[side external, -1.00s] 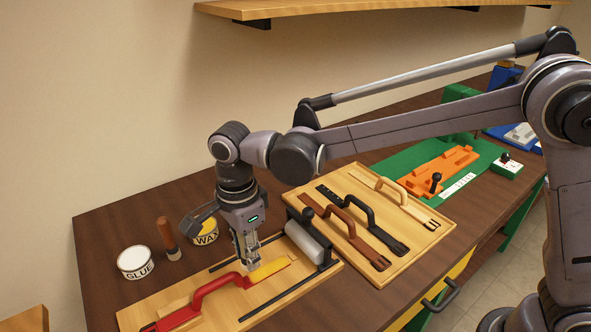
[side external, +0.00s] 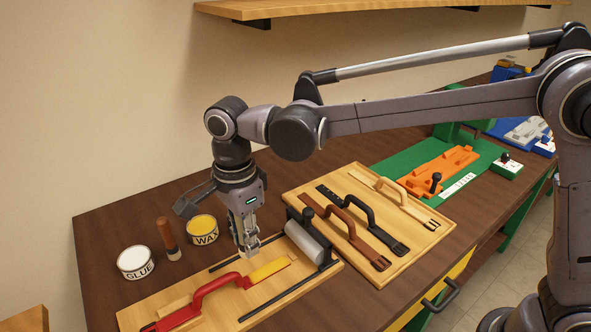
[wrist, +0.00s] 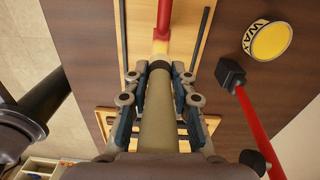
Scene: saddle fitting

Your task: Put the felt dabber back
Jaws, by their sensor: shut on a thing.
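My gripper (side external: 245,240) is above the wooden work board (side external: 130,317), just behind the yellow strip (side external: 268,268) of a red-handled piece (side external: 215,286). It is shut on a pale beige, round tool (wrist: 157,112), which looks like the felt dabber. This tool runs between the fingers in the wrist view and its upper part hides much of what lies beneath. Its pale tip shows below the fingers in the side view, apparently just clear of the board. The red handle (wrist: 164,18) lies ahead of the fingers in the wrist view.
A glue can (side external: 136,262), a brown-handled upright tool (side external: 167,236) and a yellow-topped wax can (side external: 203,229) stand behind the board. A grey roller (side external: 305,241) in a dark frame stands close right of my gripper. A tray (side external: 320,268) with strap handles lies beyond.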

